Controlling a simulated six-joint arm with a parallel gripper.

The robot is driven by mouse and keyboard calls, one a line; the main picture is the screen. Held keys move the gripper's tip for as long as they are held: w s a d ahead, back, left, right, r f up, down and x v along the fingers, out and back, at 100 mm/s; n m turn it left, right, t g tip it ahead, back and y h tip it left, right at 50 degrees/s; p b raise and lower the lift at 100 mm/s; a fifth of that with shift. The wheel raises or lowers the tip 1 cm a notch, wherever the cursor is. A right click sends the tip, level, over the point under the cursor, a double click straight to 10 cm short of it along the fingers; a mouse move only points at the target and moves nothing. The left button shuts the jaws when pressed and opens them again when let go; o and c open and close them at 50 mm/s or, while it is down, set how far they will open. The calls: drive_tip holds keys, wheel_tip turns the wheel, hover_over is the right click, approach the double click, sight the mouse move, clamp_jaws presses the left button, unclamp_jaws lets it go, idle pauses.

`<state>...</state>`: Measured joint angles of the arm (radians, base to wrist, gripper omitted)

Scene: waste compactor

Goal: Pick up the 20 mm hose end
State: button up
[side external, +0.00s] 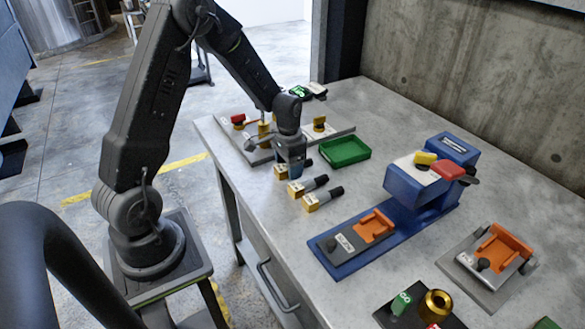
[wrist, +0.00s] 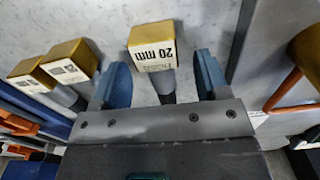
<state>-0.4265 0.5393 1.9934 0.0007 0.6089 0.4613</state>
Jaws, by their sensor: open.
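The 20 mm hose end has a yellow block with a white "20 mm" label (wrist: 152,45) and a dark hose stub. In the wrist view it lies between the two blue fingers of my gripper (wrist: 158,72), with a gap visible on both sides. My gripper is open. In the side view my gripper (side external: 291,163) is low over the bench at the hose end's yellow block (side external: 279,172), hiding much of its stub. Two similar hose ends lie beside it, one nearer (wrist: 72,59) and one farther (wrist: 32,76); their labels are not clearly readable.
A green tray (side external: 345,152) stands right of my gripper. Behind is a grey plate (side external: 258,157) with yellow fittings and a red-handled valve. A blue press (side external: 430,185) and an orange clamp fixture (side external: 503,255) are farther right. Bare bench lies between tray and press.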

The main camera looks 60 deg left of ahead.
drive_tip(key=shift+f, duration=0.3)
drive_tip(key=shift+c, duration=0.4)
drive_tip(key=c, duration=1)
drive_tip(key=shift+r, duration=0.1)
